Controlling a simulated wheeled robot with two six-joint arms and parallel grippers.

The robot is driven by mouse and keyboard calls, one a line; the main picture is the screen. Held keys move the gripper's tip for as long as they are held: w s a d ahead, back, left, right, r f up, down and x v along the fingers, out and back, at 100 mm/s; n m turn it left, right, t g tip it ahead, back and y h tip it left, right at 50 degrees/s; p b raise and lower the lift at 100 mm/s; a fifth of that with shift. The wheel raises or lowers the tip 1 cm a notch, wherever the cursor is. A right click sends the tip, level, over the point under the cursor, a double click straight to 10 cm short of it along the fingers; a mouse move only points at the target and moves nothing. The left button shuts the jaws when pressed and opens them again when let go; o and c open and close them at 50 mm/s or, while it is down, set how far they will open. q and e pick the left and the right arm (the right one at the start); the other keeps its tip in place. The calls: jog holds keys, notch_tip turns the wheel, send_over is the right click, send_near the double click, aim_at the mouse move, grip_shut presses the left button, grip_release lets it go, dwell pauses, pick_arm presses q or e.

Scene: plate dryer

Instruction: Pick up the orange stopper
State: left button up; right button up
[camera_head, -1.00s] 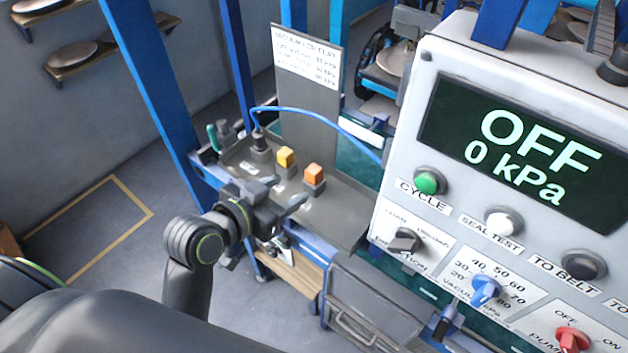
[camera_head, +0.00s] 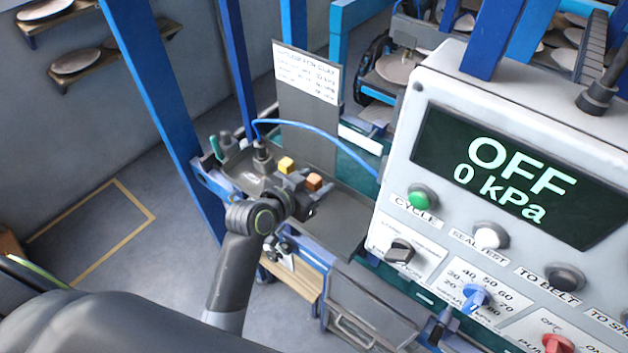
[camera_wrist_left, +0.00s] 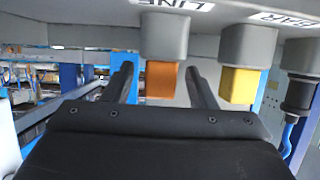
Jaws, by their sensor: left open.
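The orange stopper (camera_head: 314,182) stands in a grey socket on the grey tray. In the left wrist view the orange stopper (camera_wrist_left: 161,80) appears between the two dark fingers of my left gripper (camera_wrist_left: 163,83), with a gap on each side. My left gripper (camera_head: 303,194) is open and empty beside the stopper in the head view; the arm hides part of the socket. A yellow stopper (camera_head: 286,164) stands just beyond it, outside the fingers in the left wrist view (camera_wrist_left: 239,85). My right gripper is not seen.
A black fitting (camera_head: 262,157) with a blue hose (camera_head: 318,130) stands on the tray past the yellow stopper. A sign plate (camera_head: 308,95) rises behind. The control panel (camera_head: 440,90) reads OFF, 0 kPa at the right. The tray's right part (camera_head: 345,215) is bare.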

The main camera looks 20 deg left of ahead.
pick_arm(q)
jog(key=shift+x, duration=1.1)
jog(key=c, duration=1.1)
jog(key=shift+o, duration=0.2)
